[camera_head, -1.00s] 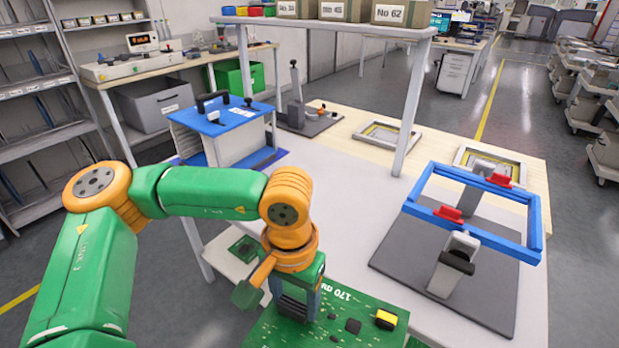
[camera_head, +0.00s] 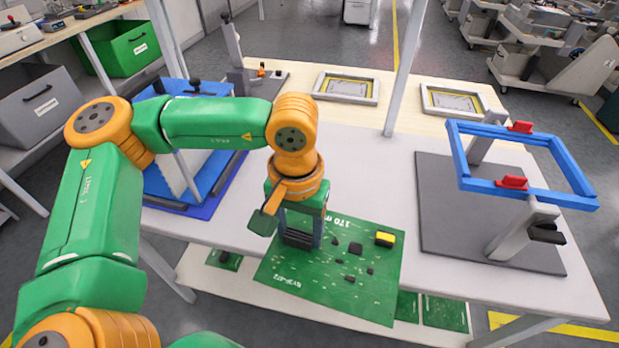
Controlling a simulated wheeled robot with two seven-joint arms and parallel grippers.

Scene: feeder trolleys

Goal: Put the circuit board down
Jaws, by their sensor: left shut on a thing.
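The circuit board (camera_head: 345,290) is a green rectangle with white lettering, several black parts and one yellow part. It is at the front edge of the white table, and its near part hangs out past that edge. My left gripper (camera_head: 299,240) is shut on the board near its far left side, with the fingers pointing down. I cannot tell whether the board touches the table top. My right gripper is not in view.
A blue frame with red clamps (camera_head: 520,182) stands over a grey plate (camera_head: 440,212) on the right. A blue fixture (camera_head: 212,190) stands on the left. Two framed panels (camera_head: 347,88) lie at the back. The white table top (camera_head: 375,175) is clear in the middle. More green boards (camera_head: 443,311) lie on a lower shelf.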

